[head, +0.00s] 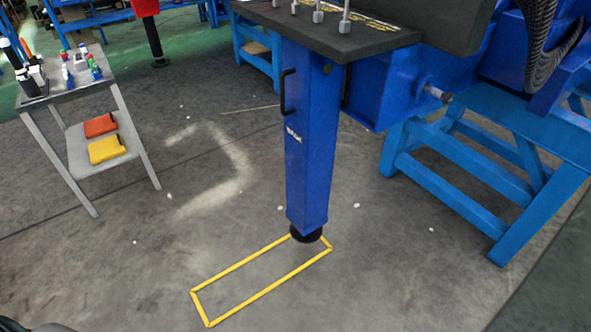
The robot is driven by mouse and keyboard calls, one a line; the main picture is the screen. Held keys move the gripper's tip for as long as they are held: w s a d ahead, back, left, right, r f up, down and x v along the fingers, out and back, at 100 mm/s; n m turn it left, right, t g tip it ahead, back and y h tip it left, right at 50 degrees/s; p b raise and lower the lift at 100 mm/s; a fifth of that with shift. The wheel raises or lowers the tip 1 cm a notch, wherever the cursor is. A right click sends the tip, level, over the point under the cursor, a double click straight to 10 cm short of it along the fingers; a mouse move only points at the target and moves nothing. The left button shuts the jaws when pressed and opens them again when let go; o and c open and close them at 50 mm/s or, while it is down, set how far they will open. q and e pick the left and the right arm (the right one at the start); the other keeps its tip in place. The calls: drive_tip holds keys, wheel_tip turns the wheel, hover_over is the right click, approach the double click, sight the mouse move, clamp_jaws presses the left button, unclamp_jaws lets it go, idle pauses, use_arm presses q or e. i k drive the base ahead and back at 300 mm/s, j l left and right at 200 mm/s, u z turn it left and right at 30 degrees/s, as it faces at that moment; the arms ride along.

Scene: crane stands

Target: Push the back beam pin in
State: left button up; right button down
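A short silver pin (438,94) sticks out of the side of the blue beam (385,90), at the upper right of the head view. I cannot tell whether it is the back beam pin or how far in it sits. The beam meets a tall blue stand leg (311,150) with a black handle (287,92) and a round black foot (306,235) near the floor. Neither of my grippers is in view.
A yellow floor outline (262,281) extends from the foot. A grey side table (78,88) with bottles and folded red and yellow cloths stands at left. A blue trestle (465,170) stands under the machine at right. The floor in front is clear.

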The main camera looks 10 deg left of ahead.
sight(447, 98)
drive_tip(key=i+l+z, duration=0.1)
drive_tip(key=i+l, duration=0.45)
drive_tip(key=l, duration=0.3)
drive_tip(key=i+l+z, duration=0.1)
drive_tip(key=i+l, duration=0.5)
drive_tip(key=l, duration=0.15)
drive_tip(key=i+l+z, duration=0.1)
drive_tip(key=i+l, duration=0.5)
drive_tip(key=l, duration=0.15)
drive_tip(key=u, duration=1.35)
drive_tip(key=z, duration=1.4)
drive_tip(key=u, duration=1.25)
